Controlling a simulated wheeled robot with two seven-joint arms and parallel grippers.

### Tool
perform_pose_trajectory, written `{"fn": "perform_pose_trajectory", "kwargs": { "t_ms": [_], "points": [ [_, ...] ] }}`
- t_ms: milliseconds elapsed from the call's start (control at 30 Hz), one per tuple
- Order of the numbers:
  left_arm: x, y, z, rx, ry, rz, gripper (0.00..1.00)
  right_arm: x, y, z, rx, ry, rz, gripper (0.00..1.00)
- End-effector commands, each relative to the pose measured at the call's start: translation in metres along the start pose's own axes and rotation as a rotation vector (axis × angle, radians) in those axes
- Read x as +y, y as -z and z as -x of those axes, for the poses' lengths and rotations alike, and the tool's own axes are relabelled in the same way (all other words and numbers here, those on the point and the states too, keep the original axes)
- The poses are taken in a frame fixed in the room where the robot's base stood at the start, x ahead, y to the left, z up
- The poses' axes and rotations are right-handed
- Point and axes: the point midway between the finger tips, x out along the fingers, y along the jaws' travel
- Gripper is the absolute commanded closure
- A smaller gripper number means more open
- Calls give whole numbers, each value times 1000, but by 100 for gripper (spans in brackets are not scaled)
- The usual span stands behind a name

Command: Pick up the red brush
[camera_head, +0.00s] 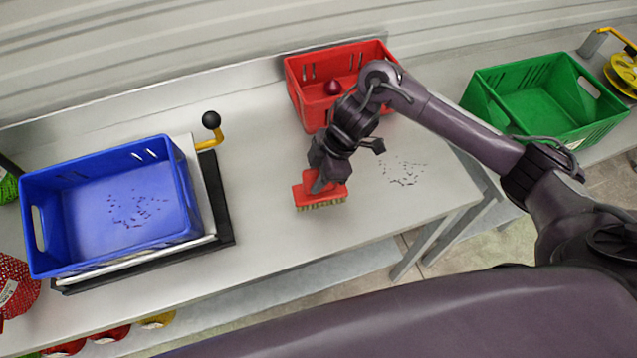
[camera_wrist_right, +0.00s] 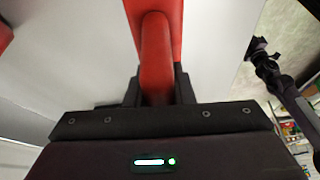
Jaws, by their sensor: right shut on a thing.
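The red brush (camera_head: 305,196) has a red block with pale bristles along its lower edge. It is on or just above the table near the front middle; I cannot tell if it touches. My right gripper (camera_head: 321,184) is shut on the brush's handle from above. In the right wrist view the red handle (camera_wrist_right: 157,55) sits between the two dark fingers of the right gripper (camera_wrist_right: 157,88).
A red crate (camera_head: 300,100) holding a dark red object (camera_head: 333,88) stands behind the brush. A blue crate (camera_head: 183,185) with scattered bits is at left, near a black-knobbed lever (camera_head: 211,121). A green crate (camera_head: 500,75) is at right. Small debris (camera_head: 405,172) lies right of the brush.

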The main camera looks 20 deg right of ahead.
Motion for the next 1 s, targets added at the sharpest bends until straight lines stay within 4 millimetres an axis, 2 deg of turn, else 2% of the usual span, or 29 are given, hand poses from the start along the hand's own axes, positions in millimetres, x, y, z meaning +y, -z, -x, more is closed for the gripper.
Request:
{"fn": "perform_pose_trajectory", "kwargs": {
  "t_ms": [267, 367, 700, 1000],
  "points": [
    [0, 0, 0, -1, 0, 1, 64, 1, 8, 18, 2, -4, 3, 100],
    [0, 0, 2, -1, 0, 1, 64, 2, 15, 36, 0, -7, 5, 100],
    [0, 1, 14, 0, 0, 1, 64, 2, 50, 122, -1, -10, 5, 100],
    [0, 1, 18, 0, 0, 1, 64, 1, 70, 170, 1, -4, 2, 100]
  ]
}}
